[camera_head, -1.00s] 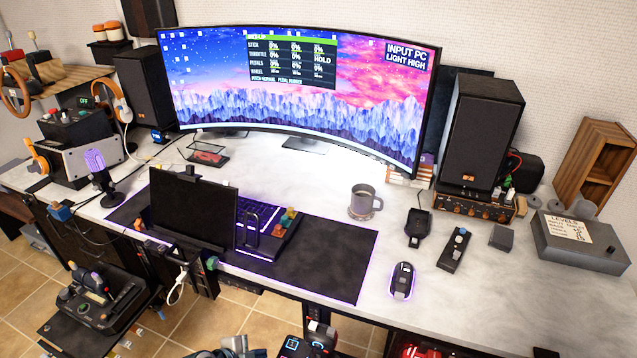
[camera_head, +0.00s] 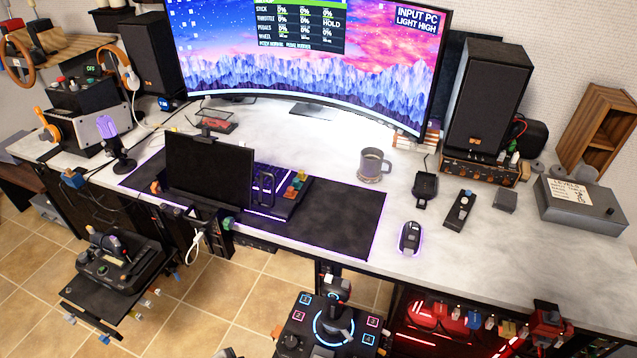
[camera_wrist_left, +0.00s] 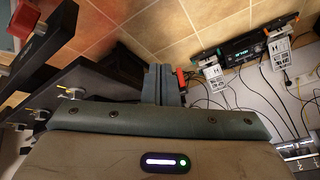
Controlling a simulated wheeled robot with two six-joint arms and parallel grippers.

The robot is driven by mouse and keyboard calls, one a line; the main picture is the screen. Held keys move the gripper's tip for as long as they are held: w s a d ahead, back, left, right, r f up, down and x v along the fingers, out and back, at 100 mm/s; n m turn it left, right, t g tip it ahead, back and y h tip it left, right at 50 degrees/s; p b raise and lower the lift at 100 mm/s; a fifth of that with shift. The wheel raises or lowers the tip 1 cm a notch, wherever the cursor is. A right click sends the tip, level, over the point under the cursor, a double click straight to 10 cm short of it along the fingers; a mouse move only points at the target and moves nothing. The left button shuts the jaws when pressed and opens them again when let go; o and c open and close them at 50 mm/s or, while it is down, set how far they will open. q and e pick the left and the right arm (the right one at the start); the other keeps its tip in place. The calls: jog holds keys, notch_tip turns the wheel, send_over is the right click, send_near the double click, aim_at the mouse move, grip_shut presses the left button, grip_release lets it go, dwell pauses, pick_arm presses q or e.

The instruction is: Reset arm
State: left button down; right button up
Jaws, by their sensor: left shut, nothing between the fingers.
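In the left wrist view my left gripper (camera_wrist_left: 163,84) shows as two blue-grey fingers close together, shut with nothing between them. Below the fingers is the wrist-side body with a lit white bar and a green dot. The fingers point over the tiled floor. In the head view neither gripper can be made out. A small grey part shows at the bottom edge, too cut off to identify. My right gripper is not in view.
The white desk (camera_head: 500,240) holds a mug (camera_head: 373,164), mouse (camera_head: 409,238), small screen (camera_head: 209,170) and speaker (camera_head: 485,110). A control panel (camera_head: 333,328) stands in front, with a joystick unit (camera_head: 122,258) at left. Cables hang near the wall in the wrist view.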

pick_arm(q)
jog(key=s+a+f+n+g+y, duration=0.1)
jog(key=s+a+f+n, duration=0.2)
jog(key=s+f, duration=0.4)
jog(key=s+a+f+n+g+y, duration=0.1)
jog(key=s+a+f+n, duration=0.3)
jog(key=s, duration=1.1)
jog(key=s+a+f+n+g+y, duration=0.2)
jog(key=s+a+f+n, duration=0.1)
jog(key=s+f, duration=0.7)
jog(key=shift+s+a+n, duration=0.3)
jog(key=shift+s+n, duration=0.3)
jog(key=shift+s, duration=0.45)
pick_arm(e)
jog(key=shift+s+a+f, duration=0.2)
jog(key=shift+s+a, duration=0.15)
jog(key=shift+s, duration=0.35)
pick_arm(q)
jog(key=shift+f, duration=0.1)
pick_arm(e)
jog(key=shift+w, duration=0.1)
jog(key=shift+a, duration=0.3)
pick_arm(q)
jog(key=shift+d, duration=0.1)
